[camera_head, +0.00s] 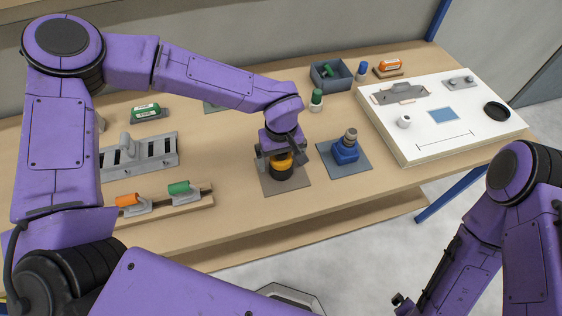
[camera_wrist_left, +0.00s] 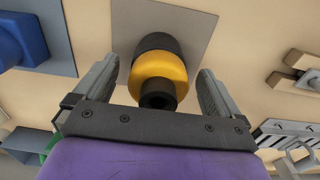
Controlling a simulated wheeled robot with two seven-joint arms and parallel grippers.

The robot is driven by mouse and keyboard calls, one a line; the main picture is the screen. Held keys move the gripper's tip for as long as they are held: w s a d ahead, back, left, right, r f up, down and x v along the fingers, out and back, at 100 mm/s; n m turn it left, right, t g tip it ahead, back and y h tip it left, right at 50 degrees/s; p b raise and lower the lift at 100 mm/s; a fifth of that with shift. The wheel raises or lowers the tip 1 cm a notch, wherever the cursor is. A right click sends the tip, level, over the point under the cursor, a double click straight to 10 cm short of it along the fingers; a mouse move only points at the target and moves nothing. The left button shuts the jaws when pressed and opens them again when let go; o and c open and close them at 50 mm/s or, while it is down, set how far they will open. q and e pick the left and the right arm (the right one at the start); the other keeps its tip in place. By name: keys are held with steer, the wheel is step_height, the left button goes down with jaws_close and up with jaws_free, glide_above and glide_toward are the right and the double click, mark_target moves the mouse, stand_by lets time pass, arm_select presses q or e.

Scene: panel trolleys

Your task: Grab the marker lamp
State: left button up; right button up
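The marker lamp (camera_head: 284,172), with a yellow-orange band and a black base, stands upright on a grey square plate (camera_head: 263,184) at the middle of the bench. My left gripper (camera_head: 280,157) is above it, pointing down, with its fingers around the lamp's upper part. In the left wrist view, the lamp (camera_wrist_left: 158,72) is between the two open fingers of my left gripper (camera_wrist_left: 158,80), and a gap shows on each side. The lamp's top is partly hidden in the head view. My right gripper (camera_head: 402,302) barely shows at the bottom edge, and its fingers cannot be made out.
A blue knobbed block (camera_head: 345,152) stands on a plate just right of the lamp. A green-capped bottle (camera_head: 316,100) and grey bin (camera_head: 330,75) are behind. A slotted grey rack (camera_head: 150,152) and orange- and green-handled tools (camera_head: 180,189) are left. A white board (camera_head: 440,120) is right.

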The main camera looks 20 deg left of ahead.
arm_select(q)
steer(key=c, duration=1.3)
steer(key=shift+w, duration=0.1)
steer(key=shift+c, duration=0.2)
